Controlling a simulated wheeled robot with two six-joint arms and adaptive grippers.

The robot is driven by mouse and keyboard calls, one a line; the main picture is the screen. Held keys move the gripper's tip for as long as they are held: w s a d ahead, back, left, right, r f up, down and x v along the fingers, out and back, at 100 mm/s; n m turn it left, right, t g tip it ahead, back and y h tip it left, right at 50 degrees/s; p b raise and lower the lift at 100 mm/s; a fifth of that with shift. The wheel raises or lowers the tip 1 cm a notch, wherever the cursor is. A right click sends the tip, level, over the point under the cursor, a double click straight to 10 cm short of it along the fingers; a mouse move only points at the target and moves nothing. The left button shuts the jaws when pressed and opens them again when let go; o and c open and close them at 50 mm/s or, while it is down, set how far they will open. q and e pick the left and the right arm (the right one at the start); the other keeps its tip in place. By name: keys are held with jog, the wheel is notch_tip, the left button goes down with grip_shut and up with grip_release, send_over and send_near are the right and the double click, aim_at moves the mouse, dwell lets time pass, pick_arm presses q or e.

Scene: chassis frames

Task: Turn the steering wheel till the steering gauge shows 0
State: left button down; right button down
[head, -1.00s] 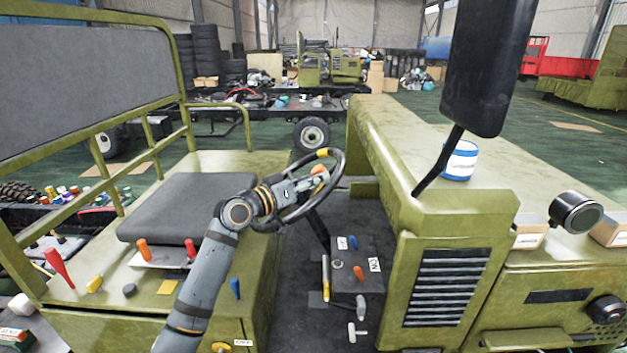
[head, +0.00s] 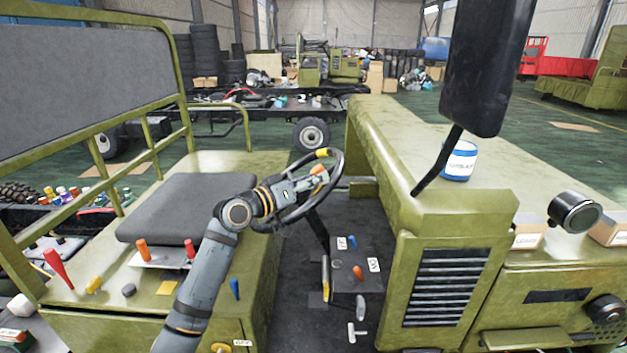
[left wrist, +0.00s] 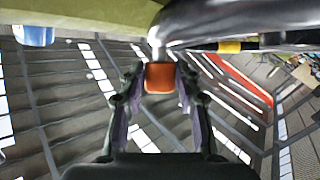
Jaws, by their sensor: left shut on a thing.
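The black steering wheel (head: 341,172) stands tilted above the floor of the green vehicle, with a yellow mark (head: 322,153) on its upper rim. An orange knob (head: 317,170) is on the wheel. My left gripper (head: 312,180) reaches it from the left over the seat. In the left wrist view the orange knob (left wrist: 160,77) sits between the two fingertips, which are shut on it. The wheel rim (left wrist: 225,32) crosses above, with its yellow mark (left wrist: 229,46). A round black dial housing (head: 575,212) stands on the hood at right; I cannot read a value on it. My right gripper is not in view.
A grey seat cushion (head: 186,207) lies under my left arm. A lever box (head: 357,265) stands below the wheel. A blue and white can (head: 460,160) and a black upright post (head: 488,65) are on the hood at right.

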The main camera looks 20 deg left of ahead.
pick_arm(q)
jog(key=shift+f, duration=0.15)
jog(key=c, duration=1.1)
grip_release()
jog(key=shift+a, duration=0.1)
jog(key=shift+o, duration=0.8)
jog(key=shift+w+a, duration=0.15)
jog(key=v, duration=1.2)
